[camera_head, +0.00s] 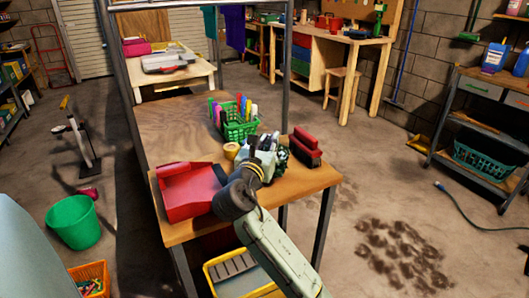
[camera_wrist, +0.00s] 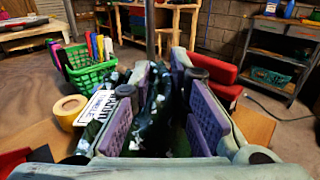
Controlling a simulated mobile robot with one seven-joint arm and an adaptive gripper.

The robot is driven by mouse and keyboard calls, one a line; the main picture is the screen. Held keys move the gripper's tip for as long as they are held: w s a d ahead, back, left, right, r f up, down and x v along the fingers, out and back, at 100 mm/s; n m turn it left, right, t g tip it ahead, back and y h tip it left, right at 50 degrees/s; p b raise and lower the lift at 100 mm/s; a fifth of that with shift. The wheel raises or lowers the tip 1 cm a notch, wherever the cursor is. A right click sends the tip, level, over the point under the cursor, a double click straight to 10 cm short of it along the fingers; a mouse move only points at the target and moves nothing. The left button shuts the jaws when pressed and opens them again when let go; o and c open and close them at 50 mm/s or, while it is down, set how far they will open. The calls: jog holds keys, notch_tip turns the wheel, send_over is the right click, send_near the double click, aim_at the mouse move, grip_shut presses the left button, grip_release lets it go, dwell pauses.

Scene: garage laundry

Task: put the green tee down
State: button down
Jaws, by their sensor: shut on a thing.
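My gripper (camera_head: 266,150) is over the right part of the wooden worktable (camera_head: 329,178). In the wrist view its two purple-padded fingers (camera_wrist: 160,78) are closed on the green tee (camera_wrist: 156,108), a crumpled dark green cloth with pale marks. In the head view a bit of the tee (camera_head: 282,157) shows beside the gripper, and the rest is hidden behind it. I cannot tell whether the cloth touches the tabletop.
A green basket of colored markers (camera_head: 236,130) and a tape roll (camera_head: 231,151) stand left of my gripper. A red brush (camera_head: 305,148) is close on its right. A red dustpan (camera_head: 187,190) lies at front left. The table's back left is bare. A lettered plate (camera_wrist: 98,105) is beside the tee.

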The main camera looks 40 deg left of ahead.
jog(key=shift+f, duration=1.7)
jog(key=shift+f, duration=0.15)
jog(key=c, duration=2)
grip_release()
jog(key=shift+f, duration=0.1)
jog(key=o, duration=0.5)
jog(key=shift+c, duration=0.2)
